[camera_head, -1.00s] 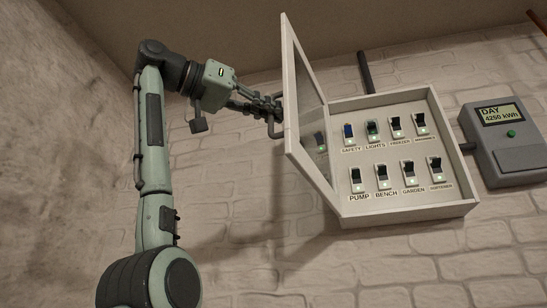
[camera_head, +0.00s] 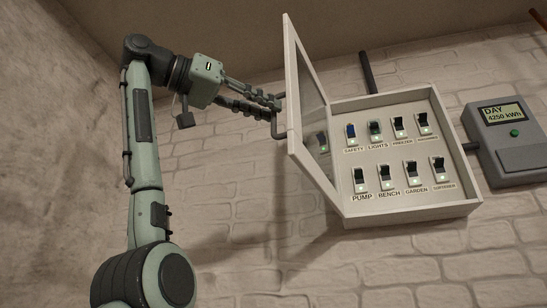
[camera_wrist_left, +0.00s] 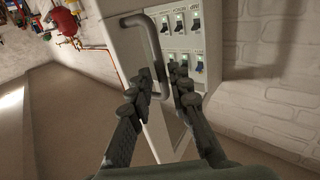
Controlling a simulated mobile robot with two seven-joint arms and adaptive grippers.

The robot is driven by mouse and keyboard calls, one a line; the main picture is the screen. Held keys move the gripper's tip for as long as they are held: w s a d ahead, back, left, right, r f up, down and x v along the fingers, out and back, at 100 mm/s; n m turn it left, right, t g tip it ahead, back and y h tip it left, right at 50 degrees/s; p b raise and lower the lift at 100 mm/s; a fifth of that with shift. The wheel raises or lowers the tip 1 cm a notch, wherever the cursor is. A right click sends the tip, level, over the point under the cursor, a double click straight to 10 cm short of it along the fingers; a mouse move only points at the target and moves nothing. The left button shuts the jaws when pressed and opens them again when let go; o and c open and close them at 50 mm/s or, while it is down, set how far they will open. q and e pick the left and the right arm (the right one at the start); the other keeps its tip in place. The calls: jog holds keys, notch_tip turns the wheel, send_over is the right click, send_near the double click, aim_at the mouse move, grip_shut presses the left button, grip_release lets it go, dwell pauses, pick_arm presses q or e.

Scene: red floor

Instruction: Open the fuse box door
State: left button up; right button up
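The fuse box (camera_head: 408,214) is a pale box on the brick wall, its inside showing two rows of switches. Its door (camera_head: 296,135) stands wide open, swung out on the box's left side, with a dark window pane. A grey bar handle (camera_head: 277,128) is on the door's outer face; it also shows in the left wrist view (camera_wrist_left: 153,45). My left gripper (camera_head: 278,102) is at the handle. In the left wrist view its two fingers (camera_wrist_left: 161,86) are spread apart, with the handle's lower part between them. My right gripper is not in view.
A grey meter (camera_head: 507,142) with a lit display hangs right of the box. A dark conduit (camera_head: 367,72) rises above the box. In the left wrist view, red and copper pipework (camera_wrist_left: 66,22) is at upper left. Bare wall lies below the box.

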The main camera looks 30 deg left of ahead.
pick_arm(q)
jog(key=v, duration=0.9)
jog(key=shift+s+a, duration=0.2)
jog(key=shift+s, duration=0.05)
